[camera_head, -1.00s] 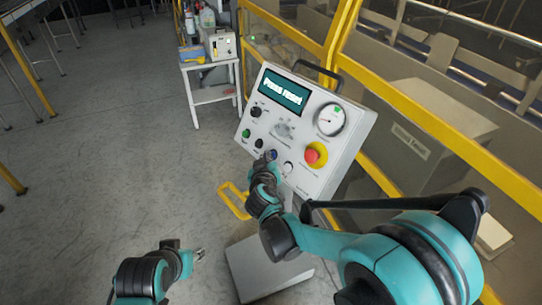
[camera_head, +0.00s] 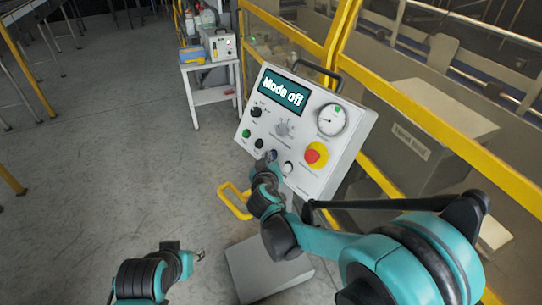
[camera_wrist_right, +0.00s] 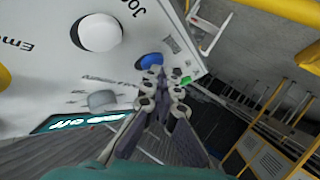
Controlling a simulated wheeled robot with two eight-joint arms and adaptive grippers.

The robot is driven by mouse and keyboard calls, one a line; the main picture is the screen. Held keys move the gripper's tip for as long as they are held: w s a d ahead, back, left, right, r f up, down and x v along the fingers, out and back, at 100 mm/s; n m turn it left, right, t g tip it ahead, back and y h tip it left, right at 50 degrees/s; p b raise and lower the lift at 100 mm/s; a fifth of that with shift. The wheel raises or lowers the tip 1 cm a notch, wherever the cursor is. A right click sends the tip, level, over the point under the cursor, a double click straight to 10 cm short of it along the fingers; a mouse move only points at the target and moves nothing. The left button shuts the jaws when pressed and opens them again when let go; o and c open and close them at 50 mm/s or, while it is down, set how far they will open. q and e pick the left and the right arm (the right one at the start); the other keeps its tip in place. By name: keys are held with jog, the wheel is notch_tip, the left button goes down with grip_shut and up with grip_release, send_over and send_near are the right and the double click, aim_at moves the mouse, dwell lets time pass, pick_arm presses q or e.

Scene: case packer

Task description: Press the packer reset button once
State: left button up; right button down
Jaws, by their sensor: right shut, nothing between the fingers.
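The control panel (camera_head: 308,108) stands tilted in the head view, with a display (camera_head: 283,92) reading "Mode off". A blue button (camera_wrist_right: 150,60) on its lower part shows in the right wrist view; its label is not readable. My right gripper (camera_head: 271,159) is shut and empty, with its fingertips at the blue button. They overlap the button's edge in the right wrist view (camera_wrist_right: 153,74), and I cannot tell whether they touch it. My left gripper (camera_head: 201,255) is low over the floor, away from the panel; its fingers are too small to judge.
A white button (camera_head: 288,168) and a red emergency button (camera_head: 313,156) on yellow sit right of the blue one. A round gauge (camera_head: 331,120) is above them. Yellow guard rails (camera_head: 430,122) run behind the panel.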

jog(key=shift+s+a+r, duration=0.4)
jog(key=shift+a, duration=0.15)
jog(key=shift+s+a+r+p, duration=0.55)
jog(key=shift+s+a+r, duration=0.1)
jog(key=shift+a, duration=0.25)
jog(key=shift+s+a+r+p, duration=0.55)
jog(key=shift+s+a, duration=0.1)
jog(key=shift+a, duration=0.2)
jog(key=shift+d, duration=0.1)
